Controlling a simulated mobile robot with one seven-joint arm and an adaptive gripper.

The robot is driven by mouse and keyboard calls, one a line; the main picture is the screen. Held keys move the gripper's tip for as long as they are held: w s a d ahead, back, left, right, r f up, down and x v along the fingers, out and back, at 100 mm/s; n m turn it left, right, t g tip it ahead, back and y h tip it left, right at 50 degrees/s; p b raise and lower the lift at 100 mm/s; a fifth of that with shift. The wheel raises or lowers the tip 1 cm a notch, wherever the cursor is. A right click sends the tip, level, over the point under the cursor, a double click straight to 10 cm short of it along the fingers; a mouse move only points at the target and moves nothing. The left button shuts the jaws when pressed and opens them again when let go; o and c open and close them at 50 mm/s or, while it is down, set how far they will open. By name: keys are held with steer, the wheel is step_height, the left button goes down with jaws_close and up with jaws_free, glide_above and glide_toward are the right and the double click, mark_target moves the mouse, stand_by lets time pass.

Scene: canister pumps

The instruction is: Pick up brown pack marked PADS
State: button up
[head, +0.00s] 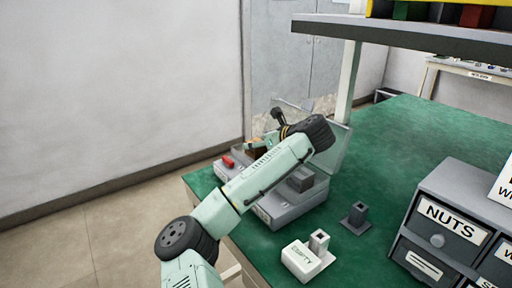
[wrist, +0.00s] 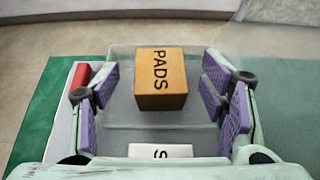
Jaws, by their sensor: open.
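The brown pack marked PADS (wrist: 161,80) is a small box with its lettered face toward my wrist camera. It appears to lie in or on a grey, partly see-through holder. My gripper (wrist: 160,97) is open, with purple-padded fingers to the left and right of the pack and a visible gap on each side. My arm hides most of the gripper and pack there.
A grey case (head: 285,208) stands on the green bench (head: 400,135), with a red piece (head: 228,162) at its left and clear panels behind. A white block marked EMPTY (head: 301,262), a dark block (head: 355,217) and NUTS drawers (head: 440,222) stand right. A shelf (head: 400,32) overhangs.

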steer(key=shift+w+a+f, duration=0.1)
steer(key=shift+w, duration=0.05)
steer(key=shift+c, duration=0.5)
steer(key=c, duration=1.2)
